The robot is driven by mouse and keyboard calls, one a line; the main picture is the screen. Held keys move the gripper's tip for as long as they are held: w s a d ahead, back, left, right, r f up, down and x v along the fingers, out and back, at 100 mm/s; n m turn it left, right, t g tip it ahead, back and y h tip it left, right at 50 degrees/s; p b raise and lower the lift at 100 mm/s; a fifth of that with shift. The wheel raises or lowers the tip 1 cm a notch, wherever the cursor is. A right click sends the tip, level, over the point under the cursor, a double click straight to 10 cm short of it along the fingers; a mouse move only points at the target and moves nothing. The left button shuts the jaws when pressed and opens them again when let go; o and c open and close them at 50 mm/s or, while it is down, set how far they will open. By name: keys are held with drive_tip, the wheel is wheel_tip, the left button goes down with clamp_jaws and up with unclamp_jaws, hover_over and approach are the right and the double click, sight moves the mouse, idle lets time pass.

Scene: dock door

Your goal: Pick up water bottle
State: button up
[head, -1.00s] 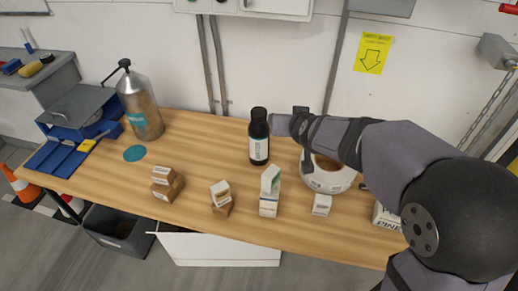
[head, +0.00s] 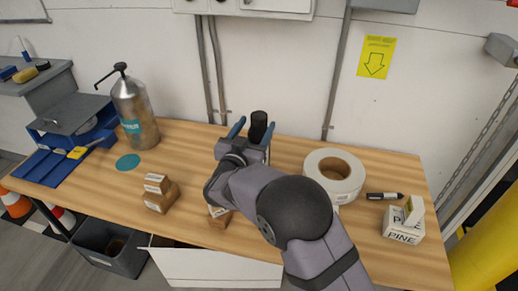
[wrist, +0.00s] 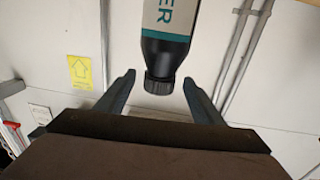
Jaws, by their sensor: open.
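The dark water bottle (head: 258,127) stands upright near the back of the wooden table. In the head view only its cap and neck show; my gripper and arm hide the rest. In the wrist view the bottle (wrist: 168,38) appears upside down, with a white and teal label and a black ribbed cap. My gripper (head: 253,126) is open, with one blue finger on each side of the bottle's upper part in the head view. In the wrist view my gripper (wrist: 157,80) has its fingers apart on both sides of the cap, with gaps showing.
A metal pump can (head: 135,112) stands at the left beside a blue tray unit (head: 60,155). Small boxes (head: 160,192) sit toward the front. A white tape roll (head: 334,176), a black marker (head: 385,196) and PINE boxes (head: 403,225) are at the right.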

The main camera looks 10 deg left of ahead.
sight(263, 113)
drive_tip(key=shift+w+d+f+p, duration=0.15)
drive_tip(key=shift+w+p, duration=0.2)
drive_tip(key=shift+w, duration=1.5)
drive_tip(key=shift+w+d+p, duration=0.15)
drive_tip(key=shift+w+p, duration=0.15)
drive_tip(key=shift+w, duration=1.5)
clamp_jaws()
drive_tip(key=shift+r, duration=0.2)
